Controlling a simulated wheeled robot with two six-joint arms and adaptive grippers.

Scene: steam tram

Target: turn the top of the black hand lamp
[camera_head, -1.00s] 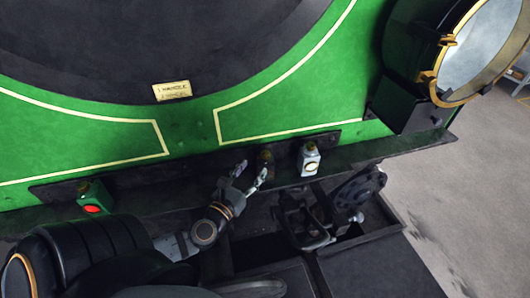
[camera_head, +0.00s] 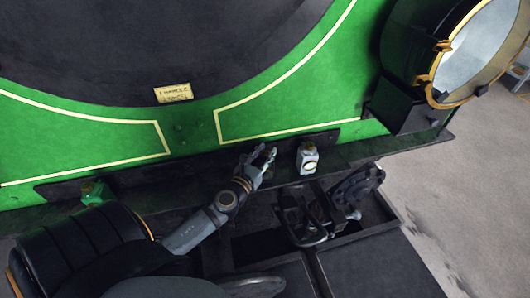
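My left gripper (camera_head: 262,154) is at the dark ledge below the green front, left of the white lamp. Its two fingers stand apart, pointing up and away from me. The black hand lamp, which stood just beyond the fingers a second ago, is now hidden behind or between them. I cannot tell whether the fingers touch it.
The white lamp (camera_head: 307,159) stands close to the right of my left gripper. A green lamp (camera_head: 93,192) is at the left, partly covered by my arm. A big brass-rimmed headlamp (camera_head: 480,50) is at the top right.

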